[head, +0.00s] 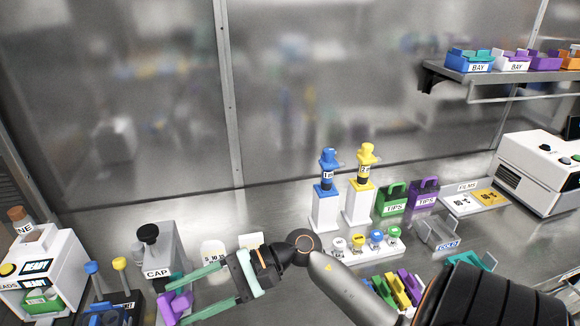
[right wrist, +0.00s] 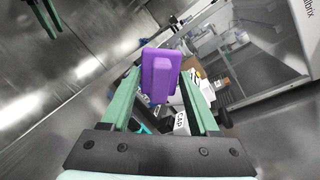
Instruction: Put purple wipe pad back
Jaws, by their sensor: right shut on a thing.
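The purple wipe pad (head: 177,306) is at the lower left of the head view, between the green fingertips of my right gripper (head: 180,302). The gripper is shut on it. In the right wrist view the pad (right wrist: 160,74) stands out between the two fingers, above the grey-white CAP station. The CAP station (head: 157,272) stands just behind the held pad in the head view. Whether the pad touches anything below is hidden. Two green prongs, seemingly my left gripper (right wrist: 46,16), show at the upper left edge of the right wrist view.
A white READY machine (head: 48,248) and a dark rack with blue and yellow knobs (head: 118,298) stand at the left. Pipette stands (head: 325,208), TIPS boxes (head: 392,202) and a row of coloured caps (head: 376,240) are right of centre. A COLD holder (head: 440,232) stands farther right.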

